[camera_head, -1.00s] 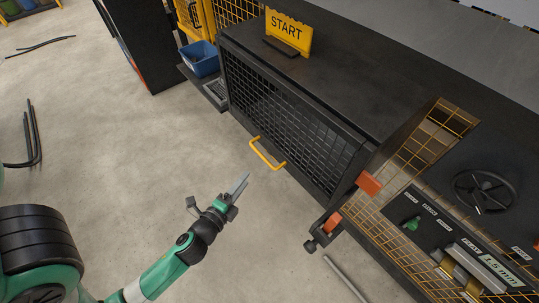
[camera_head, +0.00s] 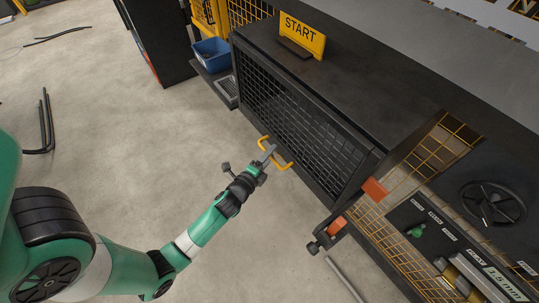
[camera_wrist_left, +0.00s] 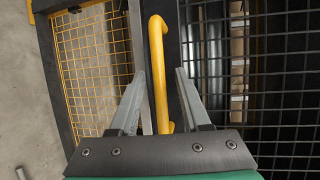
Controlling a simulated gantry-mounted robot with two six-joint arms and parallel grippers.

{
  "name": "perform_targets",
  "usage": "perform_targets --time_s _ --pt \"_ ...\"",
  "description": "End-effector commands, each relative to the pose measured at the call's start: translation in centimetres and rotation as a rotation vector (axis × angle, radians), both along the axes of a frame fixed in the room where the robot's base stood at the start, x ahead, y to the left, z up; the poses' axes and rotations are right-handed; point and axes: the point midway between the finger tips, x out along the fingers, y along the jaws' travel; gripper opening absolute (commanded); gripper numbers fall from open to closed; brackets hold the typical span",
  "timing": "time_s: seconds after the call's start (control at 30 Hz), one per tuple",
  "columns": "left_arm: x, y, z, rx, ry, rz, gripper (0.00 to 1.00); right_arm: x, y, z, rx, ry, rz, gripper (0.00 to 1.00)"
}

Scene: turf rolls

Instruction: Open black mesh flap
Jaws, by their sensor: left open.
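The black mesh flap (camera_head: 300,122) closes the front of the dark machine cabinet in the head view; its mesh also fills the right of the left wrist view (camera_wrist_left: 285,75). A yellow handle (camera_head: 285,162) sits at its lower edge. My left gripper (camera_head: 268,152) is at the handle, its fingertips over the bar in the head view. In the left wrist view the handle (camera_wrist_left: 158,70) runs between the two open fingers, with a gap visible on either side. The fingers are not closed on it. My right gripper is not in view.
A yellow START sign (camera_head: 302,36) stands on the cabinet top. A blue bin (camera_head: 211,54) is beyond its left end. Orange blocks (camera_head: 374,189), a yellow mesh guard (camera_head: 445,140) and a handwheel (camera_head: 492,203) are at right. The concrete floor in front is largely clear.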

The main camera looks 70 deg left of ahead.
Motion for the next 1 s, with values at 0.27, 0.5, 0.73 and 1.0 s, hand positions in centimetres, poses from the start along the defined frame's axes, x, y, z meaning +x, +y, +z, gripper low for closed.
perform_targets --time_s 0.27,0.5,0.73,1.0 --pt "-0.03 -0.04 0.01 0.0 0.0 0.0 0.11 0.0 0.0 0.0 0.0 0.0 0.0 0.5" --pt "-0.04 -0.04 0.0 -0.001 -0.001 0.0 0.0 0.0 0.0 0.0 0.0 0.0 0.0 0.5" --pt "-0.05 -0.05 0.0 -0.001 -0.001 0.0 0.0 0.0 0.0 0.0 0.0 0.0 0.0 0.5" --pt "-0.05 -0.06 0.0 -0.001 -0.001 0.0 0.0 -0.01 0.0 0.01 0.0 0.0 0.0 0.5"
